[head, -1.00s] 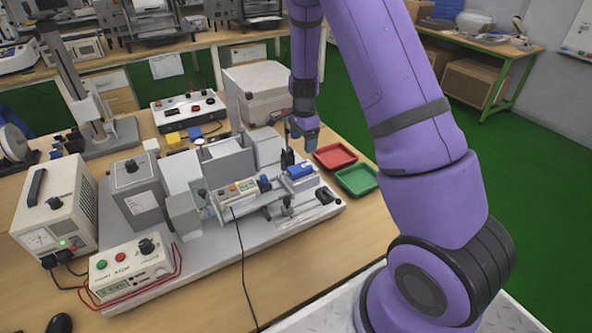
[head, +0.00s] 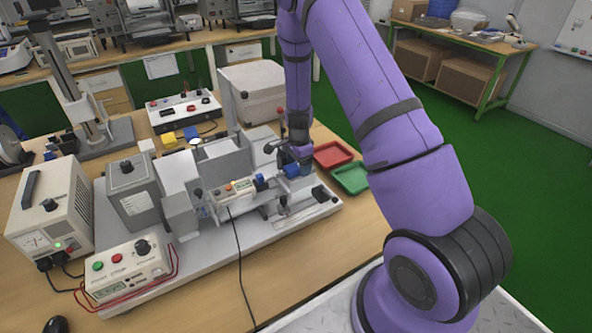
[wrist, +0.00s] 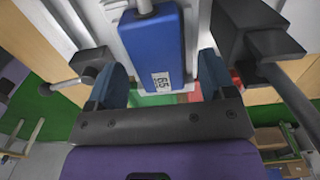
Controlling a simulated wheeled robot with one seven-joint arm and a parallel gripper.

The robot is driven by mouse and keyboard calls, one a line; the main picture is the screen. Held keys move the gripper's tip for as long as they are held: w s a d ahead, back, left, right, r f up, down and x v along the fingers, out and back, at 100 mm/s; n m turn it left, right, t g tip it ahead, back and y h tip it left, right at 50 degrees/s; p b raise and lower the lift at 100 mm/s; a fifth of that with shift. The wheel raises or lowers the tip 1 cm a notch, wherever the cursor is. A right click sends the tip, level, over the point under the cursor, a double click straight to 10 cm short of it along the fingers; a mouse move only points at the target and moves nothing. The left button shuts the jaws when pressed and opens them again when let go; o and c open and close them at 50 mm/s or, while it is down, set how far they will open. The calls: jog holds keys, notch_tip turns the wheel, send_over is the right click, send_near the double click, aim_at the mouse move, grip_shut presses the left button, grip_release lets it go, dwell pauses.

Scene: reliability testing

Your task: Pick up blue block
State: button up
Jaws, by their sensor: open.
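The blue block (wrist: 152,45) is large in the wrist view, with a white printed label near its lower end. A light grey rod meets its upper end. In the head view the blue block (head: 291,171) sits at the right end of the grey test fixture, partly hidden by my gripper (head: 294,159). In the wrist view my gripper (wrist: 164,80) is open, one blue fingertip on each side of the block's lower end. The right fingertip shows a clear gap to the block; the left one is close. I cannot tell whether it touches.
A red tray (head: 333,154) and a green tray (head: 352,178) lie right of the fixture (head: 230,232). A black-knobbed lever stands close to my gripper. Small yellow and blue blocks (head: 190,132) lie behind the fixture. A black cable (head: 240,262) runs down the table front.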

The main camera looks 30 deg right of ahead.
jog(key=c, duration=1)
jog(key=shift+r, duration=0.1)
jog(key=shift+c, duration=0.2)
